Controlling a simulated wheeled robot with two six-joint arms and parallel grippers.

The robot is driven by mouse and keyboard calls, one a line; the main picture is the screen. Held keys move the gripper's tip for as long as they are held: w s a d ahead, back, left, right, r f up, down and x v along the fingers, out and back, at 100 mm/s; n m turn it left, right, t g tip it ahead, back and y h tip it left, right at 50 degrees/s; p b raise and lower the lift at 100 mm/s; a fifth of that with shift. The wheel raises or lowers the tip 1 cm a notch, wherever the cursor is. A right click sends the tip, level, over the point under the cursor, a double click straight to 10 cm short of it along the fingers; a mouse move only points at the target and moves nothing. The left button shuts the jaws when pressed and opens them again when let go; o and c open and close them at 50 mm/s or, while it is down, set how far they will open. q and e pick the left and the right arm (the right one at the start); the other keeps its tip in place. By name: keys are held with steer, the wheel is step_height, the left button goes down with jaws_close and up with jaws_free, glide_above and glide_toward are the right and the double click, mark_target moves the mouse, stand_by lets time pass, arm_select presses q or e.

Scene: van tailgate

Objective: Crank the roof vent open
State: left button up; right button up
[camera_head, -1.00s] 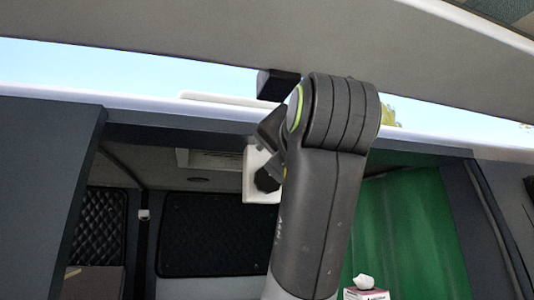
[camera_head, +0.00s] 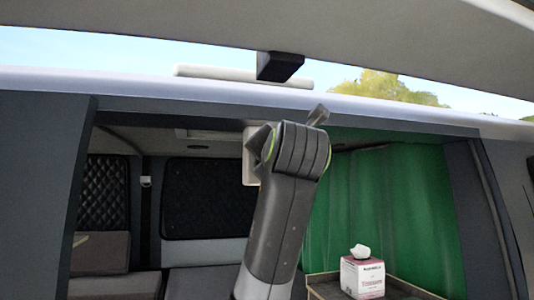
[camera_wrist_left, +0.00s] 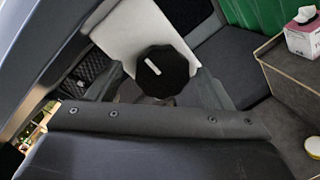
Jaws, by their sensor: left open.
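The crank knob (camera_wrist_left: 162,72) is a black many-sided knob with a white mark, on a white plate (camera_wrist_left: 128,28) in the left wrist view. In the head view part of the white plate (camera_head: 249,165) shows beside my arm; the knob is hidden there. My left gripper (camera_wrist_left: 163,88) is open, its fingers on either side of the knob; I cannot tell whether they touch it. In the head view the arm hides most of this gripper. A pale, flat lid (camera_head: 215,71), apparently the roof vent, lies low on the van roof. My right gripper is not in view.
The raised tailgate (camera_head: 400,40) with a dark block (camera_head: 279,66) hangs overhead. The roof edge (camera_head: 400,115) crosses above the opening. A green curtain (camera_head: 390,210) and a tissue box (camera_head: 362,277) on a cabinet are at right. Grey seats (camera_head: 205,283) are inside.

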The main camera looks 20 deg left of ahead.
arm_select(q)
steer(key=c, duration=1)
steer(key=shift+m, duration=0.3)
